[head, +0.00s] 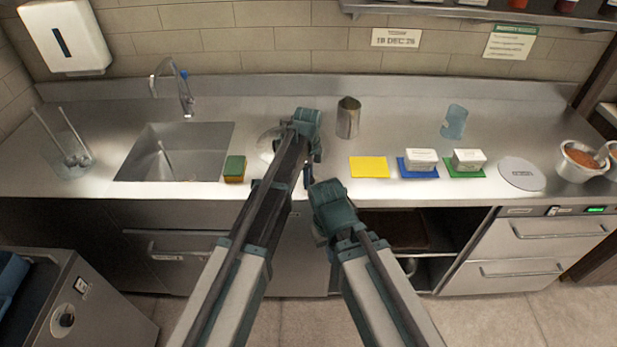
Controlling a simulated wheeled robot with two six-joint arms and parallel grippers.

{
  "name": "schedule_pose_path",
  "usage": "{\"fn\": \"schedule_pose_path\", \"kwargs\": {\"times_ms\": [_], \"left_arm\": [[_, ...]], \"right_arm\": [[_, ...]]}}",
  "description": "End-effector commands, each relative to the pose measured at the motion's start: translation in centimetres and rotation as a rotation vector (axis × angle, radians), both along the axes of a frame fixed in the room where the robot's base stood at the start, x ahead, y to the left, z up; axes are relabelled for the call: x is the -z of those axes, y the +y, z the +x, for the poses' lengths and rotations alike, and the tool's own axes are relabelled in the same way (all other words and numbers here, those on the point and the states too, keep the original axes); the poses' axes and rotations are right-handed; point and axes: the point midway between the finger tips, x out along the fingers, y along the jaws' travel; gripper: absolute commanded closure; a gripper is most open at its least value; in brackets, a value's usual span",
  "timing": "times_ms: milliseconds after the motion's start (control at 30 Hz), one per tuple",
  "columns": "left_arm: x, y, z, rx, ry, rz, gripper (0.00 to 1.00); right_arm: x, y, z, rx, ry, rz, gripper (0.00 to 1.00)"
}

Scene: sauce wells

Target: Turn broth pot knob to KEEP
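A dark round knob (67,320) sits on the front of a grey metal unit (105,318) at the lower left. A small label plate (82,285) is above it. The knob's setting is too small to read. My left gripper (308,176) is small and dark in the middle of the view, by the counter's front edge and far right of the knob. Its fingers are too small to tell open from shut. My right arm reaches up from the bottom centre, but its gripper is hidden. Neither arm is near the knob.
The steel counter (330,188) has a sink (175,150), sponge (235,168), metal cup (348,117), yellow card (369,167), blue glass (454,122) and sauce bowl (580,160). A glass with sticks (75,155) stands left. Floor (510,320) is clear at the lower right.

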Motion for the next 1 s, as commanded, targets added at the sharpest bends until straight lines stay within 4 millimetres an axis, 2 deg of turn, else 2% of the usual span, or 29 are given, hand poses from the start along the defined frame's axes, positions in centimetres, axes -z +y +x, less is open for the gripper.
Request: {"fn": "schedule_pose_path", "kwargs": {"times_ms": [33,200,267,300,667,1000], "left_arm": [[0.0,0.0,0.0,0.0,0.0,0.0,0.57],[0.0,-0.01,0.01,0.0,0.0,0.0,0.87],[0.01,-0.01,0.01,0.0,0.0,0.0,0.98],[0.01,-0.01,0.01,0.0,0.0,0.0,1.0],[0.01,-0.04,0.0,-0.062,-0.001,0.0,1.0],[0.01,-0.1,-0.01,-0.333,-0.001,0.0,1.0]], "right_arm": [[0.0,0.0,0.0,0.0,0.0,0.0,1.0],[0.0,0.0,0.0,0.0,0.0,0.0,1.0],[0.01,0.0,0.0,0.0,0.0,0.0,1.0],[0.01,0.0,0.0,0.0,0.0,0.0,1.0],[0.01,0.0,0.0,0.0,0.0,0.0,1.0],[0.01,0.0,0.0,0.0,0.0,0.0,1.0]]}}
